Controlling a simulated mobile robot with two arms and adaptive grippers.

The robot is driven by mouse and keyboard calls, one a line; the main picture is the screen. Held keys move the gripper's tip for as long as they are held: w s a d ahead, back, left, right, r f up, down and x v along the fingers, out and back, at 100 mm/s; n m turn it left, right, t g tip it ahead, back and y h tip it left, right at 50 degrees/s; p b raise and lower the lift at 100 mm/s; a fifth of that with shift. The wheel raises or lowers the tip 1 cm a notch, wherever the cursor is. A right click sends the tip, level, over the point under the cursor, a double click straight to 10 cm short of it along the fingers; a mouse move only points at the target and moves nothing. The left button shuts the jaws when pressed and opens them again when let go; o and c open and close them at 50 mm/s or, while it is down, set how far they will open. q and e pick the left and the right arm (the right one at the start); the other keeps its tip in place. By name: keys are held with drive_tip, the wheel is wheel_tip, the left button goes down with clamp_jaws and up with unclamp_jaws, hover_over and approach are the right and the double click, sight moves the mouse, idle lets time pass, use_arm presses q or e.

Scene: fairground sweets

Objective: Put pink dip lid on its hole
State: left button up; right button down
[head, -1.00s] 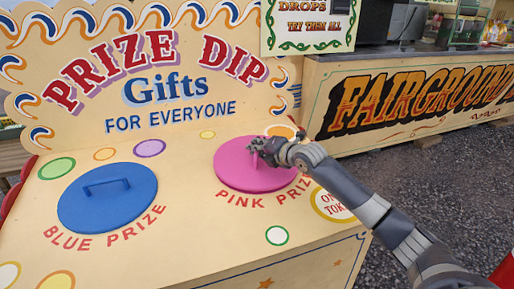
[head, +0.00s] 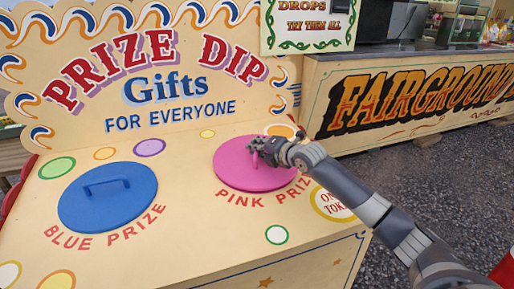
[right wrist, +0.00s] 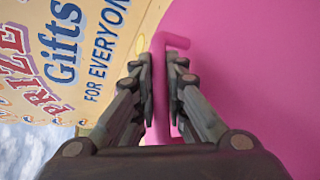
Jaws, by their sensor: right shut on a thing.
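The round pink lid (head: 240,172) lies on the cream counter above the words "PINK PRIZE", at the right of the head view. It looks flat on the counter; the hole under it is hidden. My right gripper (head: 257,150) is at the lid's handle, coming in from the right. In the right wrist view, the two fingers (right wrist: 161,90) are shut on the pink handle (right wrist: 160,60), with the pink lid (right wrist: 250,80) filling the right side. My left gripper is not in view.
A blue lid (head: 107,198) with a handle lies on the counter (head: 190,235) to the left. The "PRIZE DIP" board (head: 150,70) stands upright behind. A second stall (head: 410,105) is at the back right. The counter between the lids is clear.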

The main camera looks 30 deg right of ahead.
drive_tip(key=shift+f, duration=0.55)
drive_tip(key=c, duration=1.6)
unclamp_jaws()
drive_tip(key=shift+o, duration=0.2)
drive_tip(key=shift+f, duration=0.15)
wheel_tip(320, 180, up, 3)
hover_over(275, 173)
drive_tip(key=shift+r, duration=0.2)
drive_tip(key=shift+s+d+r, duration=0.1)
drive_tip(key=shift+s+r, duration=0.05)
drive_tip(key=shift+s, duration=0.45)
drive_tip(key=shift+s+r, duration=0.25)
drive_tip(key=shift+s, duration=0.2)
